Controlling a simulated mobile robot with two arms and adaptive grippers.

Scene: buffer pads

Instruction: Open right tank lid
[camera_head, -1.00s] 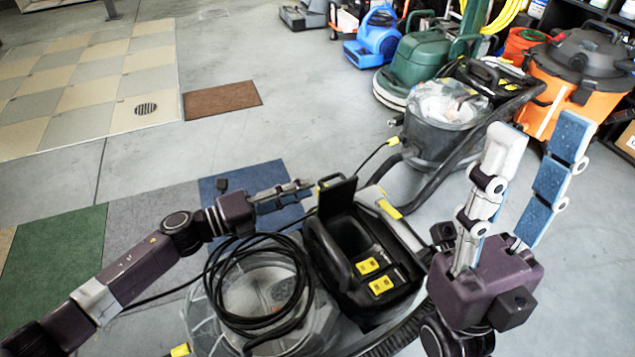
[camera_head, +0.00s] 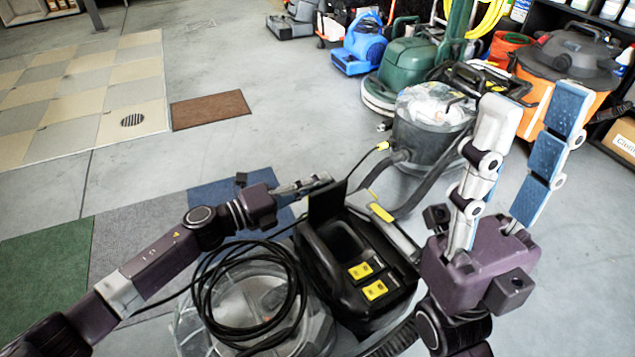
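A black machine with a tank (camera_head: 385,302) stands in front of me, with two yellow labels on its top. A black lid flap (camera_head: 327,204) stands raised at the tank's far left edge, and the dark opening shows beside it. My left gripper (camera_head: 322,181) is at the far side of this flap, close to its upper edge. Its fingers are seen side-on and partly overlap, so I cannot tell whether they touch the flap or how far apart they are. My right gripper (camera_head: 532,105) is open and empty, pointing up to the right of the machine.
A coiled black cable (camera_head: 250,290) lies over a clear round tank (camera_head: 190,330) on the left. A grey vacuum (camera_head: 430,140) with its hose stands behind the machine. An orange vacuum (camera_head: 535,88) stands at right. Open floor lies at the left and back.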

